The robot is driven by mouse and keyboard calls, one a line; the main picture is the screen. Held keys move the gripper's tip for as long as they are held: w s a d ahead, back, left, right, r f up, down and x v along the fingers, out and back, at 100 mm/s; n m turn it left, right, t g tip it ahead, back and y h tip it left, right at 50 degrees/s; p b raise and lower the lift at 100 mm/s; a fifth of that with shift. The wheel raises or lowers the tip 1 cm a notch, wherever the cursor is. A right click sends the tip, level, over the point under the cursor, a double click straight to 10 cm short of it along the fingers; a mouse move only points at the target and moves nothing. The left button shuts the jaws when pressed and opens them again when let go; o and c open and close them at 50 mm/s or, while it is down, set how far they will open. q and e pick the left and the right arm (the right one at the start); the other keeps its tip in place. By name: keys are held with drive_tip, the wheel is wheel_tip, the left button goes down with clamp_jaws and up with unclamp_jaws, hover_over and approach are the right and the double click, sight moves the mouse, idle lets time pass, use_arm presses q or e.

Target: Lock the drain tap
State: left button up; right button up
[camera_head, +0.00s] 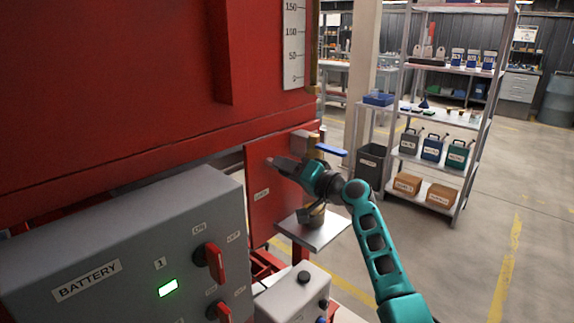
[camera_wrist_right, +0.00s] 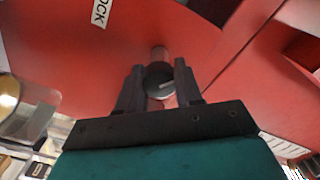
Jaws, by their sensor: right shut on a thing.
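The drain tap with its blue lever handle (camera_head: 330,149) stands at the right edge of the red panel (camera_head: 262,215), above a small metal shelf. My right gripper (camera_head: 278,162) reaches left across the panel face. In the right wrist view, my right gripper (camera_wrist_right: 159,82) is shut on a dark round piece (camera_wrist_right: 157,78) with a light mark, in front of a short reddish cylinder (camera_wrist_right: 160,55) by the panel. I cannot tell exactly what this piece is. A label ending in "OCK" (camera_wrist_right: 101,12) is close by. The fingers hide part of the piece. My left gripper is not in view.
A grey battery box (camera_head: 130,245) with red switches (camera_head: 214,262) fills the lower left. A smaller light box (camera_head: 292,296) stands beside it. The metal shelf (camera_head: 318,232) juts out under my right arm. Open floor lies to the right, before a storage rack (camera_head: 445,115).

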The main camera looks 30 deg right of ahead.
drive_tip(key=m, duration=0.1)
drive_tip(key=m+p, duration=0.1)
drive_tip(key=m, duration=0.1)
drive_tip(key=shift+d+r, duration=0.15)
drive_tip(key=shift+r, duration=0.2)
drive_tip(key=m+p, duration=0.1)
drive_tip(key=m, duration=0.1)
drive_tip(key=shift+f+m, duration=0.1)
drive_tip(key=shift+m, duration=0.3)
drive_tip(key=m, duration=0.4)
drive_tip(key=shift+f+m, duration=0.1)
drive_tip(key=shift+m, duration=0.2)
drive_tip(key=o, duration=0.8)
drive_tip(key=shift+d+f, duration=0.1)
drive_tip(key=shift+o, duration=1.1)
drive_tip(key=shift+f, duration=0.1)
drive_tip(key=shift+s, duration=0.1)
